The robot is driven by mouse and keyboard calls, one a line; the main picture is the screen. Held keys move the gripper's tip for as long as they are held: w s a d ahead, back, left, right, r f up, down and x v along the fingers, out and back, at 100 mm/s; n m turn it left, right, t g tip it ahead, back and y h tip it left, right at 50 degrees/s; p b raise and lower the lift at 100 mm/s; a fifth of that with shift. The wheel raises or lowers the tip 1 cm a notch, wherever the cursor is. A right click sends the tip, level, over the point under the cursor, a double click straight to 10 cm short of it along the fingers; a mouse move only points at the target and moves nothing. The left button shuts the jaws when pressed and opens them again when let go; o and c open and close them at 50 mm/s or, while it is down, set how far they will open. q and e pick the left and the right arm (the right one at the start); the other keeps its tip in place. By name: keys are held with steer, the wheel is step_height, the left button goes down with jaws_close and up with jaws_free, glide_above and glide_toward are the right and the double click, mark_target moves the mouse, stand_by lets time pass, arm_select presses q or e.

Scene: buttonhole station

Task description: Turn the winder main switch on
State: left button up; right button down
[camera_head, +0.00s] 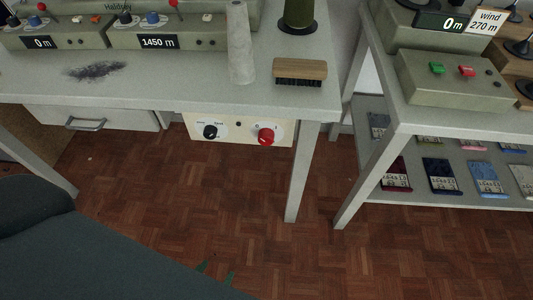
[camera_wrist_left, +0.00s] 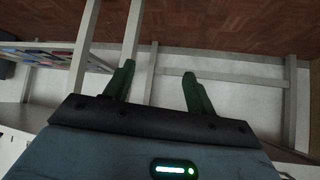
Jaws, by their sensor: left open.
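A cream switch panel (camera_head: 239,136) is mounted under the front edge of the left table. It carries a red rotary knob (camera_head: 266,136) at its right, with small marks beside it, and a black knob (camera_head: 210,132) at its left. The marks are too small to read surely, so I cannot tell the red knob's setting. My left gripper (camera_head: 215,272) shows only its green fingertips at the bottom of the head view, below and apart from the panel. In the left wrist view the left gripper (camera_wrist_left: 158,70) is open and empty. My right gripper is not in view.
A wooden brush (camera_head: 300,70) and a pale cone (camera_head: 240,45) stand on the left table (camera_head: 200,90). A drawer handle (camera_head: 85,124) sticks out at left. The right bench holds a box with green and red buttons (camera_head: 452,72). Parquet floor (camera_head: 180,210) is free below.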

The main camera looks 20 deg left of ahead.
arm_select(q)
steer(key=w+d+r+n+t+y, duration=0.2)
steer(key=w+r+t, duration=0.2)
steer(key=w+r, duration=0.6)
steer(key=n+t+y, duration=0.2)
steer(key=n+t, duration=0.1)
steer(key=t, duration=0.1)
glide_toward(266, 142)
steer(key=w, duration=0.1)
steer(key=shift+p+x, duration=0.4)
steer(key=shift+x, duration=3.6)
steer(key=shift+a, duration=0.2)
steer(key=c, duration=1)
steer(key=shift+f, duration=0.1)
